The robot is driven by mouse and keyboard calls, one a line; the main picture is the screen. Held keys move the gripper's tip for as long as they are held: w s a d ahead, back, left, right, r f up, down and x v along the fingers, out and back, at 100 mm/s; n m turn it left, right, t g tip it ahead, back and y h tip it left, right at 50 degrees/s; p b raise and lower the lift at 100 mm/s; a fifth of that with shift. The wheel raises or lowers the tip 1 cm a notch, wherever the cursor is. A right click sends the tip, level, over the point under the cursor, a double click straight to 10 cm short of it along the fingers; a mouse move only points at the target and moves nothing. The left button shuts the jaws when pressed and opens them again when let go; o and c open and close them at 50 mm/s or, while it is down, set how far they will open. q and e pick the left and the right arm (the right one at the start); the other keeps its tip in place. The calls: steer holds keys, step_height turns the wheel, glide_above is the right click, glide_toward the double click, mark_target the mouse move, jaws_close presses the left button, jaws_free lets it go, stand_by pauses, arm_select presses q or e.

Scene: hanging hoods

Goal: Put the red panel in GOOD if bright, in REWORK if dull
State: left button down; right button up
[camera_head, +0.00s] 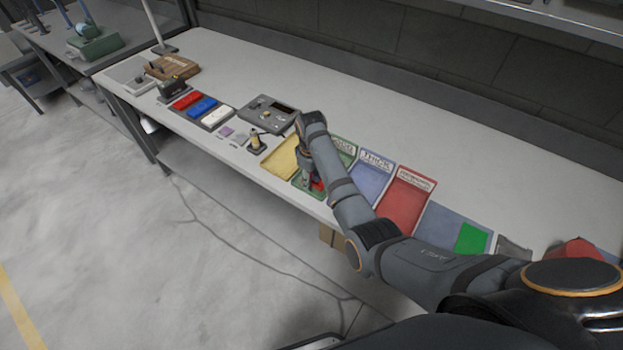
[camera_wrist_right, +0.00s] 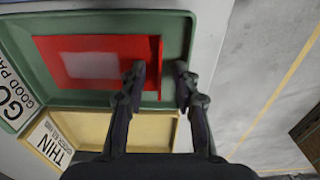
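The red panel (camera_wrist_right: 115,68) lies in the green tray marked GOOD (camera_wrist_right: 185,20) in the right wrist view. A pale, bright patch shows on its face, and a raised red lip runs along its right edge. My right gripper (camera_wrist_right: 160,78) is open, one finger on each side of that lip, with a visible gap to both fingers. In the head view my right gripper (camera_head: 308,178) is over the near end of the green tray (camera_head: 347,151), and only a bit of the red panel (camera_head: 318,186) shows beside it. My left gripper is in neither view. I see no REWORK label that I can read.
A yellow tray marked THIN (camera_wrist_right: 150,125) adjoins the green one. To the right in the head view are a blue tray (camera_head: 371,178), a red tray (camera_head: 404,205) and a green panel (camera_head: 472,238). A grey device (camera_head: 268,115) stands behind the yellow tray. The back of the bench is clear.

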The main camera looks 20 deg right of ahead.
steer(key=shift+r, duration=0.1)
step_height(320, 180, up, 7)
steer(key=shift+r, duration=0.15)
stand_by(0.4)
